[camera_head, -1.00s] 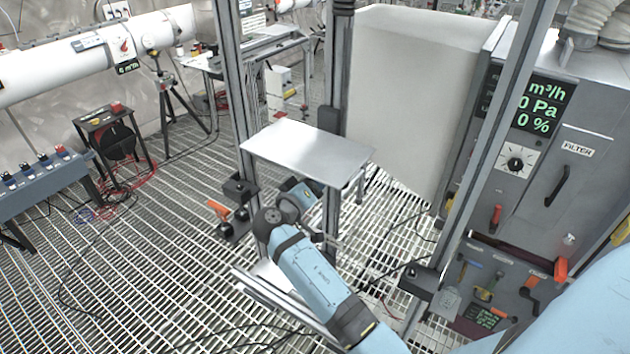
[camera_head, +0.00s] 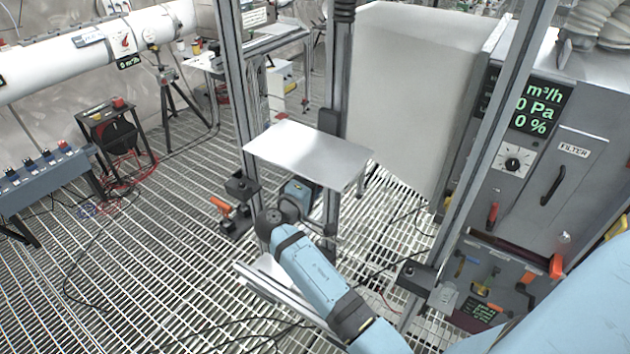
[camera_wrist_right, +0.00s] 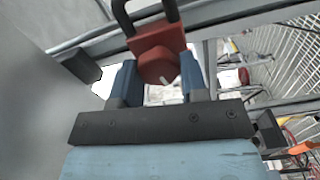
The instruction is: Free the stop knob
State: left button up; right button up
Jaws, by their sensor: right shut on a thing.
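A red padlock (camera_wrist_right: 158,50) with a dark shackle is between the blue fingers of my right gripper (camera_wrist_right: 159,80) in the right wrist view. The gripper is shut on its body, and the shackle rises above toward a grey metal bar. In the head view my right arm reaches to the upright frame, and its wrist is partly behind a post and under the metal shelf (camera_head: 308,152). The right gripper and padlock are hidden there. I cannot pick out the stop knob for certain; a small red part (camera_wrist_right: 244,76) shows right of the padlock. My left gripper is not in view.
Metal posts (camera_head: 335,90) and the shelf closely surround my right wrist. A grey control cabinet (camera_head: 575,200) with knobs and levers stands at right. A black box with a red knob (camera_head: 118,103) stands at left. Grating floor there is open, with loose cables.

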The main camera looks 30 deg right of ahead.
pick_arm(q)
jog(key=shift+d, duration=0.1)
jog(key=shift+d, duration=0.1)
pick_arm(e)
jog(key=o, duration=0.9)
jog(key=shift+d, duration=0.1)
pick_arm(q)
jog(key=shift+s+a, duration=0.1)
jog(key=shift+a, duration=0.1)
pick_arm(e)
jog(key=shift+f, duration=0.1)
